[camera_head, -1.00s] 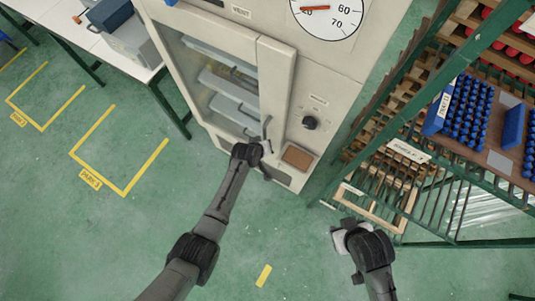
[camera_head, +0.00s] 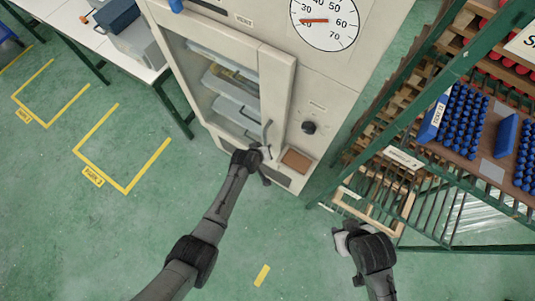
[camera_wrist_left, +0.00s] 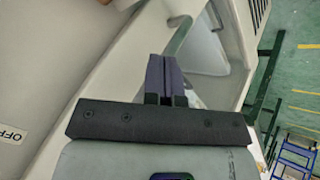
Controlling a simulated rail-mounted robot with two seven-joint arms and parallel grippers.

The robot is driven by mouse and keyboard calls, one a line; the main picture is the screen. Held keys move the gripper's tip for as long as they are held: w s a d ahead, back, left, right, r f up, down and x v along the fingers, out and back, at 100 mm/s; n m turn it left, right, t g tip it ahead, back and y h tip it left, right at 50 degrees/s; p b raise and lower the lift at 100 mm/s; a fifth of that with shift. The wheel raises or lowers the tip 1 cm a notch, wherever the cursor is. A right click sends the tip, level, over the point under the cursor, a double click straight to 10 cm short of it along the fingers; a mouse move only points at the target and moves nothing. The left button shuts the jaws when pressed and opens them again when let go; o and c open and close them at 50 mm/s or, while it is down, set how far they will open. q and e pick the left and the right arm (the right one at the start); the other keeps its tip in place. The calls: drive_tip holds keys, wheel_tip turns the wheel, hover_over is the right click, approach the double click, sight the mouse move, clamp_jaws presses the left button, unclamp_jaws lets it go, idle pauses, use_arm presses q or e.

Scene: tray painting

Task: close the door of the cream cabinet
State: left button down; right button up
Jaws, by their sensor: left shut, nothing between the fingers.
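The cream cabinet (camera_head: 325,77) stands at the top middle of the head view. Its door (camera_head: 278,85) has a large glass window with grey trays behind it and a grey upright handle (camera_head: 267,133) near its right edge. My left gripper (camera_head: 262,158) is at the door's lower right, just below the handle. Its dark fingers also show in the left wrist view (camera_wrist_left: 165,80), shut and empty, in front of a pale panel. Contact is unclear. My right gripper (camera_head: 342,241) is low at right, away from the cabinet; its fingers are unclear.
A green rack (camera_head: 400,120) with blue and red parts stands close on the cabinet's right. A white table (camera_head: 155,70) with boxes is on the left. The green floor (camera_head: 90,230) in front is open, with yellow markings.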

use_arm(q)
drive_tip(key=s+r+p, duration=0.1)
drive_tip(key=s+r, duration=0.6)
drive_tip(key=s, duration=0.1)
drive_tip(key=shift+s+d, duration=0.15)
drive_tip(key=shift+d, duration=0.3)
use_arm(e)
drive_tip(key=shift+w+v, duration=0.1)
drive_tip(key=shift+v, duration=0.55)
drive_tip(key=shift+w+v, duration=0.15)
drive_tip(key=shift+v, duration=0.5)
use_arm(q)
drive_tip(key=s+a+r+m+y+p, duration=0.1)
drive_tip(key=s+a+r+m, duration=0.15)
drive_tip(key=a+r, duration=0.55)
drive_tip(key=s+a+r+m+y+p, duration=0.1)
drive_tip(key=s+a+r+m+y, duration=0.15)
drive_tip(key=a+r, duration=0.6)
drive_tip(key=s+a+r+n+g+p, duration=0.1)
drive_tip(key=s+a+p, duration=0.1)
drive_tip(key=s, duration=0.7)
drive_tip(key=s+a+n+g+y+p, duration=0.1)
drive_tip(key=s+a+p, duration=0.1)
drive_tip(key=s+a, duration=0.3)
drive_tip(key=s, duration=0.4)
drive_tip(key=shift+s+a+r, duration=0.25)
drive_tip(key=shift+s+r, duration=0.1)
use_arm(e)
wheel_tip(320, 180, up, 6)
